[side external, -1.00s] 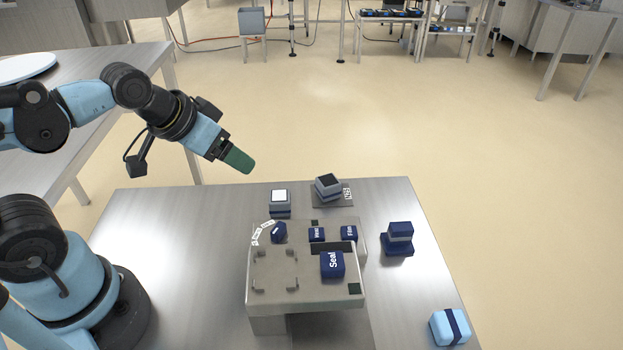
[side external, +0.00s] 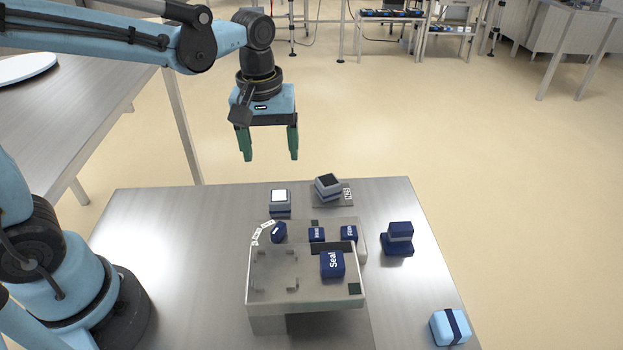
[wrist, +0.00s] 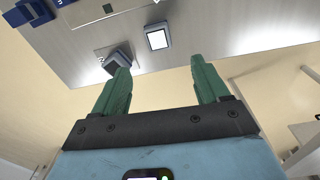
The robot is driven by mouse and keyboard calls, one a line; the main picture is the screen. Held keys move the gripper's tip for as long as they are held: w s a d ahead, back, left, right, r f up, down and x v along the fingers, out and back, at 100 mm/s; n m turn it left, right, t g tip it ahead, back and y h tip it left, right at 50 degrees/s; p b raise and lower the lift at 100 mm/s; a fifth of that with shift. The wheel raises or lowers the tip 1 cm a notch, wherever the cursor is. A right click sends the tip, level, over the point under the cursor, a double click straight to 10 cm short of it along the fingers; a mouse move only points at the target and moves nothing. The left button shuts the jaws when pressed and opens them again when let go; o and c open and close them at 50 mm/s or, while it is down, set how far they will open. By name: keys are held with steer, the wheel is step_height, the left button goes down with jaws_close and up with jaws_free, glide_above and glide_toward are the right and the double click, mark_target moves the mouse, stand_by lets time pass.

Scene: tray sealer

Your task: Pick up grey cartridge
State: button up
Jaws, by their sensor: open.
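Two small greyish blocks stand at the table's far edge, and I cannot tell for sure which is the grey cartridge. One is a grey block with a dark top (side external: 328,187), sitting skewed on a flat plate; it also shows in the wrist view (wrist: 119,55). The other has a bright white top and a dark blue base (side external: 280,203), and its lit top shows in the wrist view (wrist: 157,37). My gripper (side external: 271,158) is open and empty, green fingers pointing down, above and behind the table's far edge. In the wrist view the fingertips (wrist: 160,65) are apart with nothing between them.
The sealer (side external: 272,291), with a navy "Seal" block (side external: 332,265) and smaller navy buttons, fills the table's middle. A navy and grey stack (side external: 398,238) stands right of it. A light blue box with a dark band (side external: 450,328) is at the front right. The table's left is clear.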

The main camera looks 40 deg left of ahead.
mark_target(279, 196)
steer(key=shift+n+g, duration=0.3)
steer(key=shift+n, duration=0.1)
steer(key=shift+w+d+f, duration=0.1)
steer(key=shift+f, duration=2)
steer(key=shift+w+d+f, duration=0.1)
steer(key=shift+w+f, duration=0.05)
steer(key=shift+f, duration=2)
steer(key=shift+w+d+f, duration=0.1)
steer(key=shift+f, duration=2)
steer(key=c, duration=1.1)
steer(key=shift+r, duration=0.1)
